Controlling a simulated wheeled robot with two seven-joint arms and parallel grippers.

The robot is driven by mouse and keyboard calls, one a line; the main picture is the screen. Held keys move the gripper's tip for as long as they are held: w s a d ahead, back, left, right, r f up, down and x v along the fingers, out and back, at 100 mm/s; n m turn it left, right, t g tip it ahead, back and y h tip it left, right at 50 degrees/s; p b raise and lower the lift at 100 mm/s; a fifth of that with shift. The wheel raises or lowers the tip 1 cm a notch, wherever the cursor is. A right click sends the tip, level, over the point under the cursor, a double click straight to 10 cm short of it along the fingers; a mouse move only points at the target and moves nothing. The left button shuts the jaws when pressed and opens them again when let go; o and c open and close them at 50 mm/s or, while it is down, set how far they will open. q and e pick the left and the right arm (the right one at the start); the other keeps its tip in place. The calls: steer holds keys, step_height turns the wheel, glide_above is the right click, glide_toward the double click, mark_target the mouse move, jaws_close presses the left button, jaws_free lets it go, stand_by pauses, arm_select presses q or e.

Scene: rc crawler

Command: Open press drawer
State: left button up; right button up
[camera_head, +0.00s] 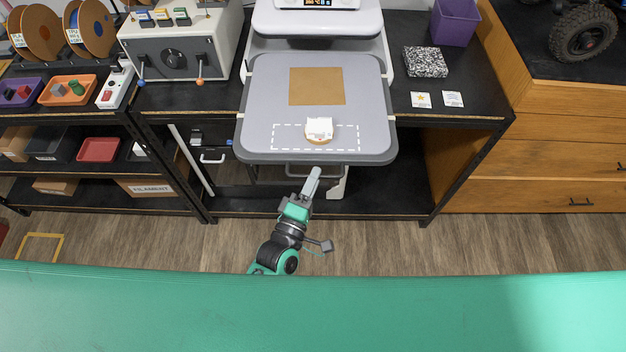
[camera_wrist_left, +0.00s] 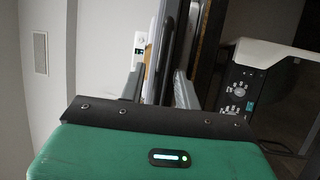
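The press has a white upper part (camera_head: 318,22) and a grey, rounded flat tray (camera_head: 258,105) jutting forward below it. A tan square and a dashed outline mark the tray. A dark handle bar (camera_head: 332,172) shows just below the tray's front edge. My left gripper (camera_head: 312,178) is at this bar, under the front edge. In the left wrist view the left gripper's fingers (camera_wrist_left: 158,88) stand apart, with a dark, upright-looking edge beyond and between them. I cannot tell whether they touch the bar. My right gripper is not in view.
A small white object (camera_head: 319,127) on a tan round base sits on the tray near its front. A control box (camera_head: 175,55) stands left on the black bench, a purple bin (camera_head: 455,20) right. Wooden drawers (camera_head: 560,160) stand at right. The floor (camera_head: 430,245) in front is clear.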

arm_select(q)
steer(key=b+v, duration=0.5)
steer(key=v, duration=0.9)
steer(key=shift+w, duration=0.1)
